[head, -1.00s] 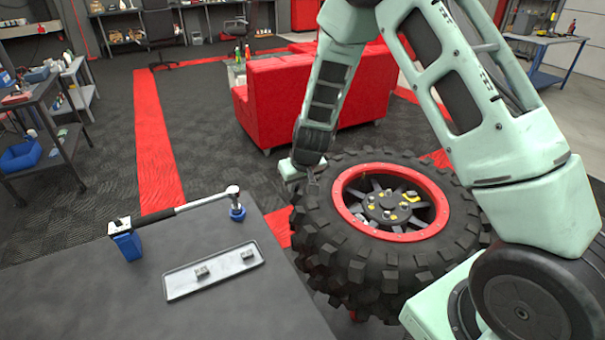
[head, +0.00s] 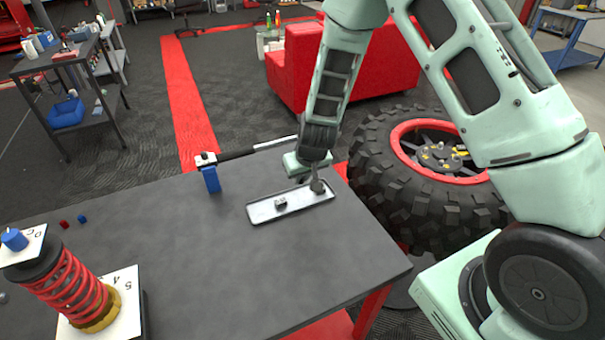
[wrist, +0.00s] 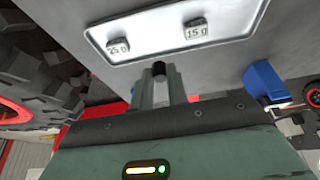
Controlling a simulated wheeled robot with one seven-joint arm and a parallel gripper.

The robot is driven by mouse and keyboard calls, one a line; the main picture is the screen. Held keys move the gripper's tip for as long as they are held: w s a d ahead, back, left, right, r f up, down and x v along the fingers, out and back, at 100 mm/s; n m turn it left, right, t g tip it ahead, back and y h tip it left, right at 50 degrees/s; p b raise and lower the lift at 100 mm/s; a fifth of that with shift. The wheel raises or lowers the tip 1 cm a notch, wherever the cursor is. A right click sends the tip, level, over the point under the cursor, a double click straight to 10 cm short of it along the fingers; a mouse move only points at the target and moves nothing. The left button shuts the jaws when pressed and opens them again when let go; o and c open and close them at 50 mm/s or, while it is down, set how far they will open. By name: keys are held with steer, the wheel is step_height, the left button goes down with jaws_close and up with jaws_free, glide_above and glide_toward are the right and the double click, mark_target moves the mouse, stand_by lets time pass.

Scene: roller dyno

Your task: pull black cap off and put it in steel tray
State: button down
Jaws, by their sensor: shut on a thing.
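The steel tray (head: 300,197) is shallow and pale, lying on the dark bench top. It also shows in the wrist view (wrist: 150,40), holding two small metal weights marked 25 g and 15 g. My gripper (head: 317,186) is over the right end of the tray in the head view. In the wrist view, the gripper's fingers (wrist: 160,88) are shut on the small black cap (wrist: 158,68). The cap is just off the tray's near edge in that view. I cannot make out the cap in the head view.
One weight (head: 280,203) shows in the tray. A red coil spring (head: 70,285) stands at the bench's left. The big tyre (head: 385,185) with red rim is right of the bench. The bench's middle is clear.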

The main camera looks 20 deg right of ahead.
steer(key=shift+f+b, duration=2.5)
steer(key=shift+f, duration=0.55)
steer(key=c, duration=1.3)
jaws_free()
steer(key=shift+r, duration=0.1)
steer(key=p+v, duration=0.2)
steer(key=v, duration=1.5)
steer(key=shift+s, duration=0.15)
